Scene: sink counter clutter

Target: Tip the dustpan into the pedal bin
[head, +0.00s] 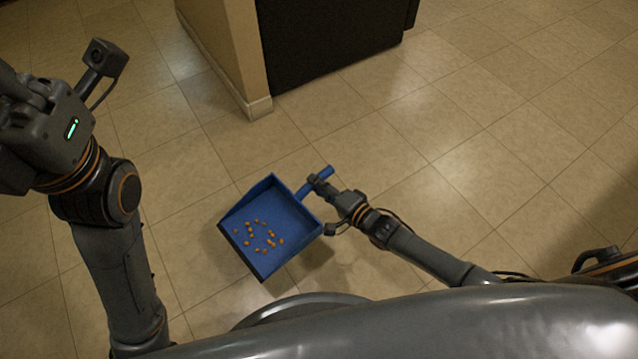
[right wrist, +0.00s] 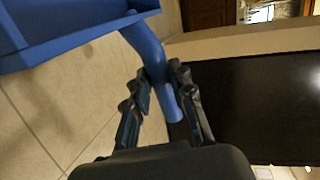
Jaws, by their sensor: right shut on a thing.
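A blue dustpan (head: 287,218) with several small orange-brown bits (head: 262,238) in its pan is in the middle of the head view, over the tiled floor. My right gripper (head: 322,186) is shut on the dustpan's handle. In the right wrist view, the fingers (right wrist: 157,92) lie on both sides of the blue handle (right wrist: 147,48), and part of the pan (right wrist: 60,35) shows at the upper left. My left arm is at the left of the head view; its fingers are not visible. No pedal bin shows in either view.
A beige wall corner (head: 225,45) with a pale baseboard and a black cabinet or appliance (head: 330,35) stand at the top of the head view. The tiled floor (head: 480,130) to the right is clear.

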